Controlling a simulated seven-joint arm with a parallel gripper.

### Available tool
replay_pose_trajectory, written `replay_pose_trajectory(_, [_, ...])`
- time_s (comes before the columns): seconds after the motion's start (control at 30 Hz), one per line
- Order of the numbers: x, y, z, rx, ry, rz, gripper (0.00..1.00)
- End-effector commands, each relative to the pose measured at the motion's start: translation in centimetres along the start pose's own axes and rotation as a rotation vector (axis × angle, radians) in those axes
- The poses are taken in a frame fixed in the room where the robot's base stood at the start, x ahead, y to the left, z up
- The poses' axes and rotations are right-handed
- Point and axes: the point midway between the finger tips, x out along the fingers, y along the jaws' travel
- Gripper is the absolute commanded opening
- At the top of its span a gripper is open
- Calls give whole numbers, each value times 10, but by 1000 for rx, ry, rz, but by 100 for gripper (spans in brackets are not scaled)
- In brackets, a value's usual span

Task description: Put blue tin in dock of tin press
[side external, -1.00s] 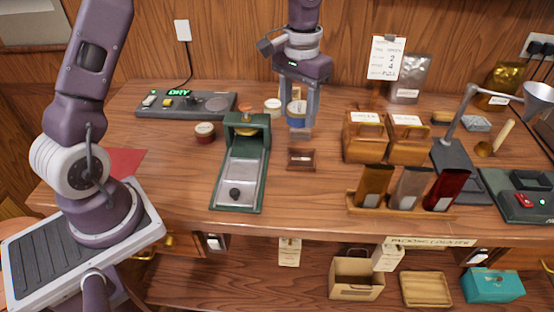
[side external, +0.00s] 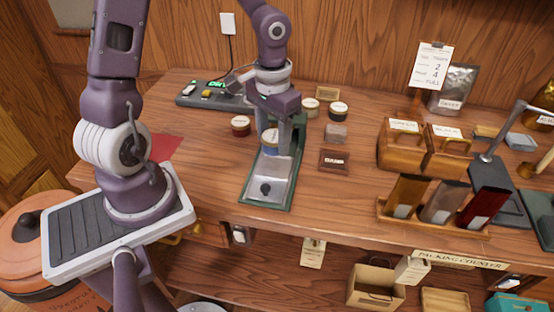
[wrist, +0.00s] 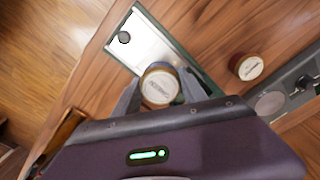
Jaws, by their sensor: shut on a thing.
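The blue tin (side external: 270,138) with a pale labelled lid is held between the fingers of my gripper (side external: 270,146); the lid also shows in the wrist view (wrist: 160,86). The green tin press (side external: 252,186) has a silver plate and a black knob at its front end. My gripper and the tin are over the rear half of the press, behind the plate in the side view. My arm hides the rear of the press, so I cannot tell whether the tin touches it.
A dark red tin (side external: 241,125) stands left of the press. Two more tins (side external: 310,107) (side external: 338,109) stand behind it to the right. A brown box (side external: 334,160) lies right of the press. Wooden caddies (side external: 402,150) and a pouch rack (side external: 432,224) are further right.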

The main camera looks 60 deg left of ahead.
Motion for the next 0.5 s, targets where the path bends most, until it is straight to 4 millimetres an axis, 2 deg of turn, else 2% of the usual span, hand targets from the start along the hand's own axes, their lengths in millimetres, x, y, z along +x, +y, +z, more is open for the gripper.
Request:
replay_pose_trajectory(0.2, [42,1,1,5,-5,1,2])
replay_pose_trajectory(0.3, [56,1,0,3,-2,1,2])
replay_pose_trajectory(0.5, [59,1,0,2,1,1,2])
